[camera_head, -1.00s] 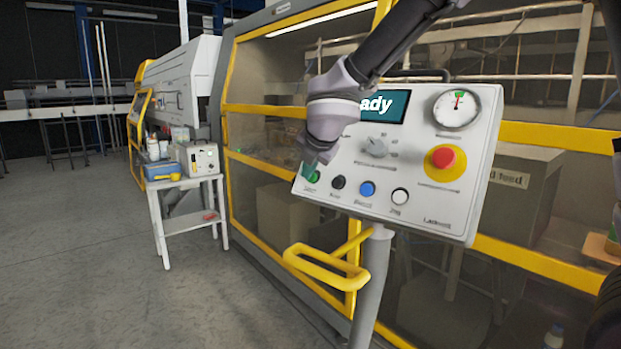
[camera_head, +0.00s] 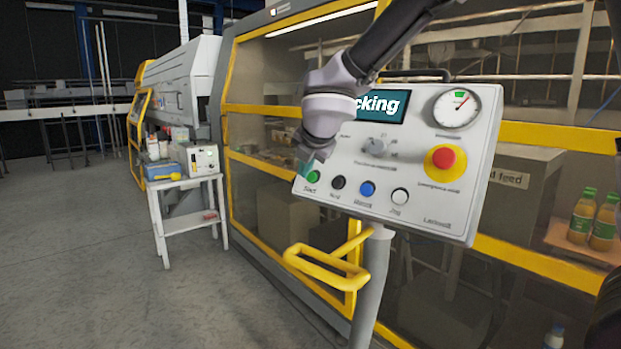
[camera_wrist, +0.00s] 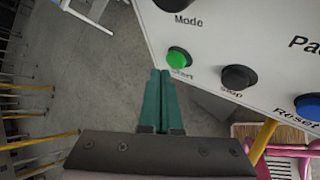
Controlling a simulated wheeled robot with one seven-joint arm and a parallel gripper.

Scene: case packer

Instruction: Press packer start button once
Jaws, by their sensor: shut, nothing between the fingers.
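The control panel (camera_head: 420,205) is a tilted light-grey box on a post. Its green start button (camera_head: 313,177) is at the lower left, left of a black, a blue and a white button. The panel's screen (camera_head: 385,104) is partly hidden by my arm and shows "cking". My gripper (camera_head: 303,168) is just above and left of the green button. In the wrist view the green start button (camera_wrist: 180,58) is uncovered, and my shut green fingers (camera_wrist: 160,74) end just below and left of it, apart from it in the picture.
A red emergency button (camera_head: 443,157) on a yellow base and a gauge (camera_head: 457,105) are on the panel's right. A yellow handle loop (camera_head: 325,268) juts out below. A white side table (camera_head: 187,183) stands at left. Juice bottles (camera_head: 592,217) sit at right. Floor at left is clear.

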